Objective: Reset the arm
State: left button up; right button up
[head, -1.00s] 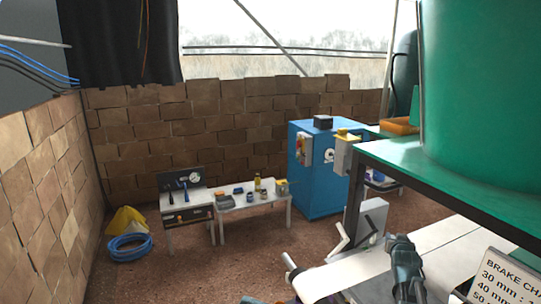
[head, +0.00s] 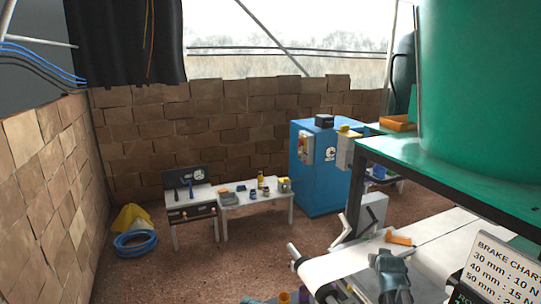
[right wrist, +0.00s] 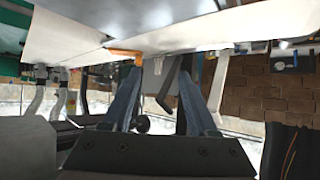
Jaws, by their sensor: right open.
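My right gripper (head: 388,256) is in the head view at the lower right, over the white sheet (head: 440,240). In the right wrist view its two fingers (right wrist: 160,78) stand apart with nothing held between them. An orange piece (head: 400,238) lies on the white sheet just beyond the gripper. It also shows in the right wrist view (right wrist: 125,53), near one fingertip. I cannot tell from these views whether they touch. My left gripper is not clearly seen.
A brake chart sign (head: 503,272) stands at the right. A dark-framed green shelf (head: 430,165) with a large green drum (head: 480,90) overhangs the right side. A blue cabinet (head: 320,170) and a small work table (head: 255,196) stand behind.

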jog(key=s+a+f+n+g+y, duration=0.2)
jog(key=s+a+f+g, duration=0.3)
jog(key=s+a, duration=0.5)
jog(key=s+a+f+n+g+y, duration=0.15)
jog(key=s+a+f+g, duration=0.3)
jog(key=s+a, duration=0.65)
jog(key=s+a+f+n+g+h+b, duration=0.1)
jog(key=s+a+f+n+b, duration=0.3)
jog(key=s+a+f+b, duration=0.5)
jog(key=shift+a, duration=0.15)
jog(key=shift+s, duration=0.1)
jog(key=shift+c, duration=0.3)
